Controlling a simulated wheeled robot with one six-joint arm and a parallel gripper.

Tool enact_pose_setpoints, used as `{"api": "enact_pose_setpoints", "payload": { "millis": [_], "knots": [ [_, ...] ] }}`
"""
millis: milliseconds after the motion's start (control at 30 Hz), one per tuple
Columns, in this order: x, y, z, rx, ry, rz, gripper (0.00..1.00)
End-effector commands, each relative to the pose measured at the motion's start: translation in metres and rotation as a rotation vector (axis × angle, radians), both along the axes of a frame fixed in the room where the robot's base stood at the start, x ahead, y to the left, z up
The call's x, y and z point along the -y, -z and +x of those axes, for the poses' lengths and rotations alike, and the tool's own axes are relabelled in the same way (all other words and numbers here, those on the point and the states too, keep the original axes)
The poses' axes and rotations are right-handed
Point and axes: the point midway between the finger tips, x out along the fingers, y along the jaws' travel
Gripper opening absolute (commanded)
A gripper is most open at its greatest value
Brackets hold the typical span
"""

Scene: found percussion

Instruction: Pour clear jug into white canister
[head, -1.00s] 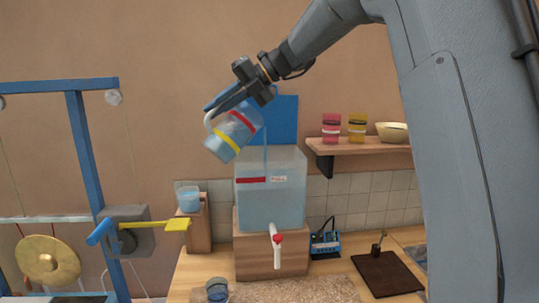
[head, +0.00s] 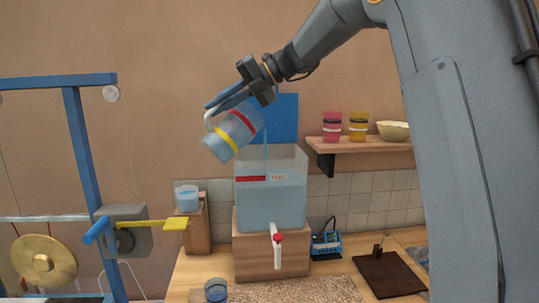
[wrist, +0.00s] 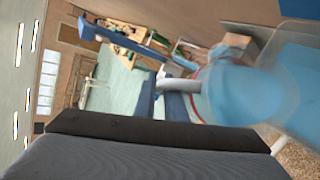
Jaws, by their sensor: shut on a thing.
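My gripper (head: 222,102) is shut on the handle of the clear jug (head: 235,133), which has red and yellow bands. The jug is held high and tilted, its mouth toward the upper right and its base toward the lower left. Pale blue liquid shows in it. A thin stream falls from its mouth into a translucent, whitish tank (head: 288,205) below. The tank holds pale blue liquid and bears a red mark near the liquid line. No opaque white canister shows. In the wrist view, the jug (wrist: 240,92) is large and blurred beside my gripper (wrist: 165,103).
The tank stands on a wooden block (head: 270,257) and has a red-handled tap (head: 277,238). A small cup (head: 187,198) stands on a post to the left. A yellow paddle (head: 160,225) and gong (head: 44,262) are farther left. A shelf (head: 365,147) with cups and a bowl is at right.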

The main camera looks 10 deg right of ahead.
Motion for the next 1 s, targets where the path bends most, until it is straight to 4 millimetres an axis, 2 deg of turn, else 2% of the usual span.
{"api": "enact_pose_setpoints", "payload": {
  "millis": [1000],
  "knots": [
    [0.0028,-0.0017,0.0011,-0.024,-0.002,0.051,0.0]
  ]
}}
